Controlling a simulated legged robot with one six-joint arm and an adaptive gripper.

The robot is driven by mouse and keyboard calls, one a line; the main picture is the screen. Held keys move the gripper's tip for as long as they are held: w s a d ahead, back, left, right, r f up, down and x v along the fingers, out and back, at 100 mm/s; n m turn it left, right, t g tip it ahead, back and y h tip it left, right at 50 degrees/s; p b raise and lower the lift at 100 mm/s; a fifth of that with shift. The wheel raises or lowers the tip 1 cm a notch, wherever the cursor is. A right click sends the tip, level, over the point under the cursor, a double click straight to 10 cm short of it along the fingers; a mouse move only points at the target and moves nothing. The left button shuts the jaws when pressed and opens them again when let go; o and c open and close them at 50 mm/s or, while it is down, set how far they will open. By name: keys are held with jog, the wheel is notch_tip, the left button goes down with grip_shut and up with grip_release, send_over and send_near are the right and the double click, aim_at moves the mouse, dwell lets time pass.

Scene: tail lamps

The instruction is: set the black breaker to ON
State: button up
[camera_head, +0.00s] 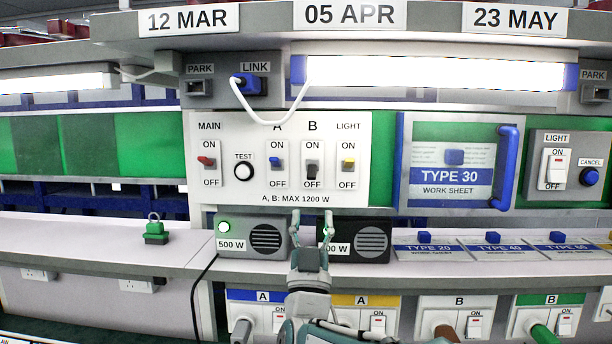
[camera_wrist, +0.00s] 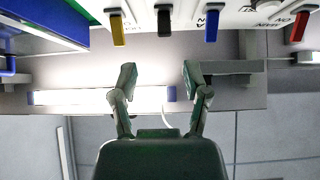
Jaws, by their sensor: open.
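The black breaker (camera_head: 312,172) is on the white switch panel (camera_head: 225,190) under the letter B, and its lever points down toward OFF. It also shows at the top of the wrist view (camera_wrist: 164,20). Beside it are the blue breaker (camera_head: 276,163) under A and the yellow breaker (camera_head: 348,163) under LIGHT. My gripper (camera_head: 311,222) is open and empty, below the black breaker. In the wrist view my gripper (camera_wrist: 160,76) has its two fingers spread apart, with no contact with the lever visible.
The red breaker (camera_head: 206,161) and the white TEST button (camera_head: 243,171) are at the panel's left. Two 500 W heater-like boxes, one grey (camera_head: 235,243) and one black (camera_head: 372,241), stand on the shelf behind my gripper. A lit lamp (camera_head: 435,74) hangs above the panel.

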aim_at(313, 173)
jog(key=x, duration=0.6)
jog(key=a+x, duration=0.1)
jog(key=x, duration=0.2)
jog(key=shift+w+a, duration=0.1)
jog(key=shift+w+d+r, duration=0.15)
jog(key=shift+d, duration=0.4)
jog(key=shift+a, duration=0.3)
grip_shut()
